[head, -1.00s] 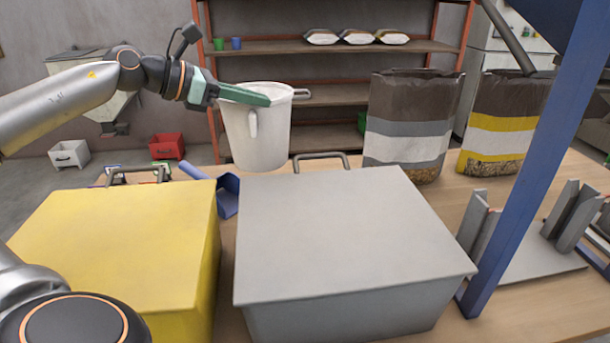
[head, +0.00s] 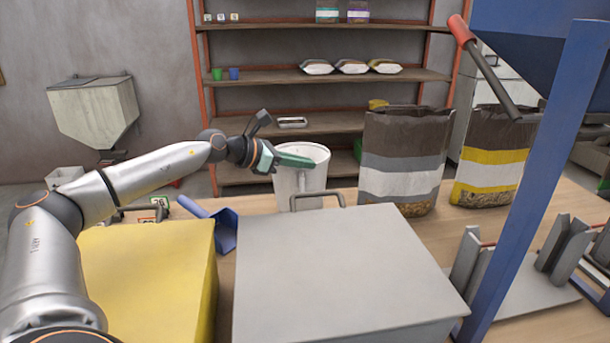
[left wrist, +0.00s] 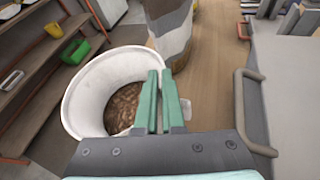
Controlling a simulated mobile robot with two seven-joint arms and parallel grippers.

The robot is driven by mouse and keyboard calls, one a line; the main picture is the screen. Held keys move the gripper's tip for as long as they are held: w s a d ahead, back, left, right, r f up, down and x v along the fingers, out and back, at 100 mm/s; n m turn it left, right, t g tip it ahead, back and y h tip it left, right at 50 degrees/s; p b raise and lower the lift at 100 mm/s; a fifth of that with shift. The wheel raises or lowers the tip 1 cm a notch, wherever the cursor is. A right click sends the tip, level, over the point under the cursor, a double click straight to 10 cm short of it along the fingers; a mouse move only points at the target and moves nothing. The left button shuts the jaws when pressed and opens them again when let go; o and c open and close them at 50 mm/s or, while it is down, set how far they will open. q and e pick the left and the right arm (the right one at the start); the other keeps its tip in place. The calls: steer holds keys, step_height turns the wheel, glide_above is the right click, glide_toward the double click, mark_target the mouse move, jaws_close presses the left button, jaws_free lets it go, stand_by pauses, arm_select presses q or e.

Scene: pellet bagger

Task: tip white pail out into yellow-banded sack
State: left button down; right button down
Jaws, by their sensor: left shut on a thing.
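The white pail (head: 312,178) is upright behind the grey bin, whose handle overlaps it in the head view. In the left wrist view the pail (left wrist: 88,88) shows brown pellets (left wrist: 124,104) inside. My left gripper (head: 298,161) is shut on the pail's rim, and its green fingers (left wrist: 161,82) reach over that rim in the wrist view. The yellow-banded sack (head: 488,186) stands upright at the right, partly behind a blue post, with pellets showing low in its side. It is apart from the pail. My right gripper is out of view.
A grey-banded sack (head: 398,183) stands between the pail and the yellow-banded sack. The grey lidded bin (head: 340,260) and yellow bin (head: 150,265) fill the front. A blue scoop (head: 222,228) lies between them. A blue post (head: 535,180) rises at the right.

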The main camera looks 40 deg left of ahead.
mark_target(298, 178)
arm_select(q)
steer(key=shift+w+f, duration=0.25)
step_height(298, 178, down, 3)
steer(key=shift+w+b, duration=0.15)
steer(key=shift+b, duration=0.25)
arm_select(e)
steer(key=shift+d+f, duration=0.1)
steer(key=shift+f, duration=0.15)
arm_select(q)
steer(key=c, duration=1)
jaws_free()
steer(key=shift+c, duration=0.2)
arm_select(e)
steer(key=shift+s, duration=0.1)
arm_select(q)
steer(key=shift+f, duration=0.1)
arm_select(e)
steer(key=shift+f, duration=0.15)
